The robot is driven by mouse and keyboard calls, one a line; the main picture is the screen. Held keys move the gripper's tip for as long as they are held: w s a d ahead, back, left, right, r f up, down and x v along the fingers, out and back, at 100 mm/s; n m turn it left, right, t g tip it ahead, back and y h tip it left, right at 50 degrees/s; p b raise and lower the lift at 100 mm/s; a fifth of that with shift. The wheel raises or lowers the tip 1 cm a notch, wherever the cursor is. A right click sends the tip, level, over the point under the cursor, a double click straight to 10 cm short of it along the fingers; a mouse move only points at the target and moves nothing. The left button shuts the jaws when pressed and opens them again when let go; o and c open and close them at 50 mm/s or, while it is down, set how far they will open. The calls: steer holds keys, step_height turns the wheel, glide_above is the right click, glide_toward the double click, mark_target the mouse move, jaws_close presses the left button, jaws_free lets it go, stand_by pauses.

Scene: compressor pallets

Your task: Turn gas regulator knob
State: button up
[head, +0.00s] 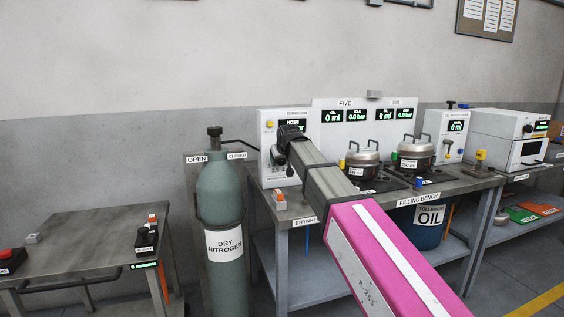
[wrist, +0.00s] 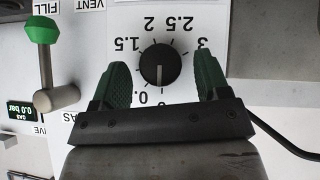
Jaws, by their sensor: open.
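The regulator knob (wrist: 160,62) is round and black with a white pointer line, on a white dial plate marked 1.5, 2, 2.5 and 3. The wrist view shows the dial upside down; the pointer aims down in the picture, towards low numbers partly hidden by my gripper. My gripper (wrist: 163,70) is open, with one green-padded finger on each side of the knob and a visible gap to it. In the head view, my gripper (head: 282,150) is at the white control panel (head: 268,127), and my arm hides most of the dial.
A dry nitrogen cylinder (head: 219,205) stands left of the filling bench (head: 455,187). Two metal pots (head: 362,160) stand right of my arm.

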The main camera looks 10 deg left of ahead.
steer(key=shift+w+a+f, duration=0.2)
steer(key=shift+w+f, duration=0.2)
steer(key=shift+f, duration=0.05)
steer(key=c, duration=0.9)
